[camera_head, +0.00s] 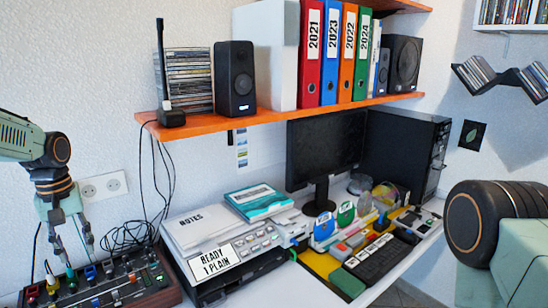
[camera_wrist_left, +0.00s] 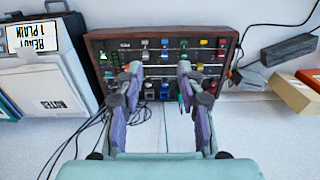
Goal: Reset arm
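My left gripper (camera_head: 73,244) hangs at the left of the head view, above a dark brown box with coloured plugs and knobs (camera_head: 137,277). In the left wrist view, my left gripper (camera_wrist_left: 158,83) has its two fingers spread apart with nothing between them. The box (camera_wrist_left: 221,36) lies beyond the fingertips there. I cannot tell whether the fingers touch it. My right gripper is out of view; a large dark round joint (camera_head: 477,222) of my right arm fills the right side of the head view.
A printer labelled "READY 1 PLAIN" (camera_head: 247,235) stands right of the box, with papers and a teal case (camera_head: 258,201) on it. An orange shelf (camera_head: 290,115) with speakers and binders runs above. A monitor (camera_head: 325,150) and cluttered desk items are farther right. Loose black cables hang behind the box.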

